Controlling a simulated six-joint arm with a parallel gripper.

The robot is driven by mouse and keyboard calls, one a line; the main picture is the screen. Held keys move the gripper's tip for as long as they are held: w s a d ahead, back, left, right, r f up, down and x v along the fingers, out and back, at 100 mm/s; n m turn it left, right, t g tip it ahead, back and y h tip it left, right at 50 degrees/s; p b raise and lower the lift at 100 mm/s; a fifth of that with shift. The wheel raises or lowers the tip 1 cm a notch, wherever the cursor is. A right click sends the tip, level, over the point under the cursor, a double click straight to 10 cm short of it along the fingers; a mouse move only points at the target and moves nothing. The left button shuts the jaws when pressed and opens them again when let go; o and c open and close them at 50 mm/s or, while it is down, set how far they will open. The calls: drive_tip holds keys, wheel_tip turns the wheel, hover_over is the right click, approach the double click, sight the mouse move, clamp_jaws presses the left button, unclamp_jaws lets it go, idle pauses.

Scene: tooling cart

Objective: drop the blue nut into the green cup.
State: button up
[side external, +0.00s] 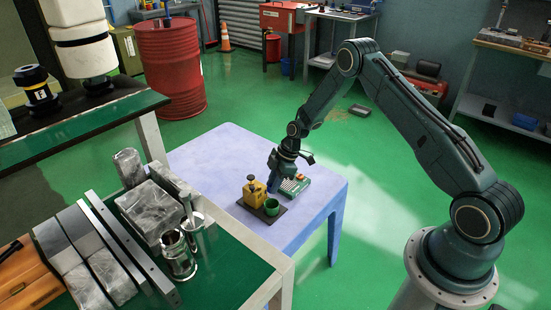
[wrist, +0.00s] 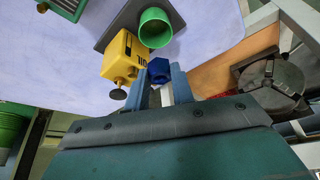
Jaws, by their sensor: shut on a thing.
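The blue nut (wrist: 159,70) is between my gripper's fingertips (wrist: 160,82) in the wrist view, and the gripper is shut on it. The green cup (wrist: 155,28) stands just beyond the nut in that view, its open mouth showing. In the side view the green cup (side external: 271,207) is on a dark plate on the lavender table, and my gripper (side external: 272,187) is above and close to it. The nut is too small to make out in the side view.
A yellow block with a dark knob (side external: 254,193) stands right beside the cup on the dark plate (side external: 262,214). A green and grey box (side external: 295,186) lies to the right. Metal blocks and cylinders crowd the green-topped bench (side external: 235,270) at front left. The lavender table (side external: 215,150) is clear toward the back.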

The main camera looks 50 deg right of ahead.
drive_tip(key=shift+f, duration=0.15)
drive_tip(key=shift+f, duration=2.35)
drive_tip(key=o, duration=1.1)
drive_tip(key=shift+c, duration=0.2)
drive_tip(key=shift+r, duration=0.1)
drive_tip(key=v, duration=1.3)
drive_tip(key=shift+d+r, duration=0.2)
drive_tip(key=shift+r, duration=0.05)
drive_tip(key=shift+s, duration=0.15)
